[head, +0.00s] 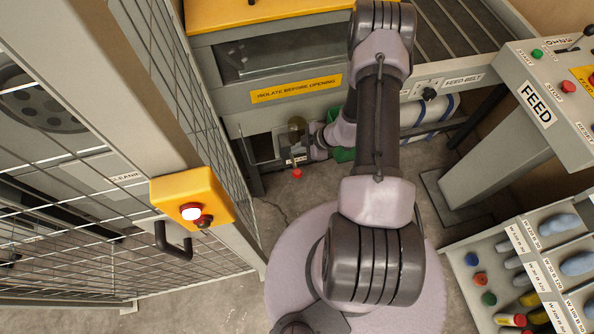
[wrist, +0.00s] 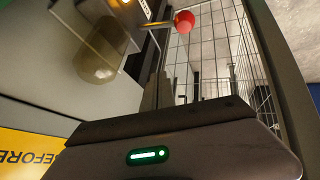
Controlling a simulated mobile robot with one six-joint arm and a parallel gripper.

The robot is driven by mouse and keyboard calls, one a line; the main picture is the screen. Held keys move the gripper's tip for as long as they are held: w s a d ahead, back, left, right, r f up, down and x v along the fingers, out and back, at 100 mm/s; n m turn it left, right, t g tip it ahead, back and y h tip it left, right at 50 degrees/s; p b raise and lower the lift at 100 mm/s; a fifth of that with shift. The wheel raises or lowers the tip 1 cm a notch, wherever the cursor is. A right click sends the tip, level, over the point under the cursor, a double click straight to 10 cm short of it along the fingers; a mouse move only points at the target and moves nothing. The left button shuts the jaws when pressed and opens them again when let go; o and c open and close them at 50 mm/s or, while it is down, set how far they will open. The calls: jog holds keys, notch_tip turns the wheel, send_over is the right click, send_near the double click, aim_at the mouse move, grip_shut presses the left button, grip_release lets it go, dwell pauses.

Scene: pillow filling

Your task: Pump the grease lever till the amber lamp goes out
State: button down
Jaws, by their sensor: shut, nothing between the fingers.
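The grease lever ends in a red knob (head: 297,173), low at the front of the machine. In the wrist view the red knob (wrist: 184,21) sits on a thin rod at the top, beyond the dark edge of my gripper (wrist: 160,124), with a visible gap. My gripper is shut and empty; in the head view my wrist (head: 318,142) is just right of the grease unit. The brownish clear reservoir (head: 297,130) stands above the knob and also shows in the wrist view (wrist: 100,60).
A mesh fence (head: 215,130) with a yellow switch box (head: 192,198) stands left. A green container (head: 342,154) is right of my wrist. The feed panel (head: 540,90) and a parts tray (head: 480,318) are at right. Floor before the lever is clear.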

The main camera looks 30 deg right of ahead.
jog(key=b, duration=0.6)
send_over(301, 175)
jog(key=w, duration=0.2)
notch_tip(301, 175, down, 8)
jog(key=shift+s+d+r, duration=0.1)
jog(key=shift+s+r, duration=0.05)
jog(key=shift+r, duration=0.05)
dwell(1.1)
jog(key=shift+s+f, duration=0.1)
jog(key=shift+f, duration=0.3)
jog(key=shift+s+a+f+b, duration=0.1)
jog(key=shift+s+f+b, duration=0.15)
jog(key=shift+f+b, duration=0.5)
jog(key=shift+s+a+f+b, duration=0.1)
jog(key=shift+s+f+b, duration=0.1)
jog(key=shift+f+b, duration=0.6)
jog(key=shift+s+a+f+b, duration=0.1)
jog(key=shift+s+f+b, duration=0.25)
jog(key=shift+f, duration=0.7)
dwell(2.3)
